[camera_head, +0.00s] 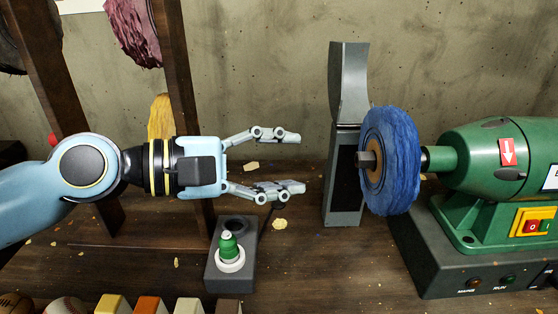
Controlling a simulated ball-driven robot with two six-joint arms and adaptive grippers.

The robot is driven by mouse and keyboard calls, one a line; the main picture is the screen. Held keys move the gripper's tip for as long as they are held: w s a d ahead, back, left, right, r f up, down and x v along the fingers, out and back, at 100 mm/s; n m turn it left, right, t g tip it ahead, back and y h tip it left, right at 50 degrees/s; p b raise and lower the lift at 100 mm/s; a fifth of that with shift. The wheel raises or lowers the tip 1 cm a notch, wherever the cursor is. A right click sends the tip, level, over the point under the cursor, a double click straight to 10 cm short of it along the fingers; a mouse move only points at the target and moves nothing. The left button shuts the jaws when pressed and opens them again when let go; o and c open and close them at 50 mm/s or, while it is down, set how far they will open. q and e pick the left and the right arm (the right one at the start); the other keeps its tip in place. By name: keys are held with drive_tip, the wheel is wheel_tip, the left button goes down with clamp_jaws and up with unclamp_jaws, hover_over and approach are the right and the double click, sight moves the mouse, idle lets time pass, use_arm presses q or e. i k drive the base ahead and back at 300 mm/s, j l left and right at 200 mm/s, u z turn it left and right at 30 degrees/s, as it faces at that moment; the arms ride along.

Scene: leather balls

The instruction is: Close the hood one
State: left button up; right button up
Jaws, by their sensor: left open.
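A grey hood (349,82) stands raised, close to upright, on top of a grey housing (342,218) just left of the blue buffing wheel (393,160). The wheel hides part of the housing's right side. My left gripper (300,162) comes in from the left, with its two fingers spread and nothing between them. Its tips point right and appear a short way left of the housing, lower in the picture than the hood and apart from it. My right gripper is out of view.
A green motor (490,165) on a dark base (450,270) carries the wheel at right. A grey stand (221,272) with a green-topped piece is below my gripper. A wooden rack (185,100) stands at left. Blocks and balls line the front edge.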

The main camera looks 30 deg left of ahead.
sight(349, 102)
drive_tip(key=k+l, duration=0.7)
drive_tip(key=k, duration=0.15)
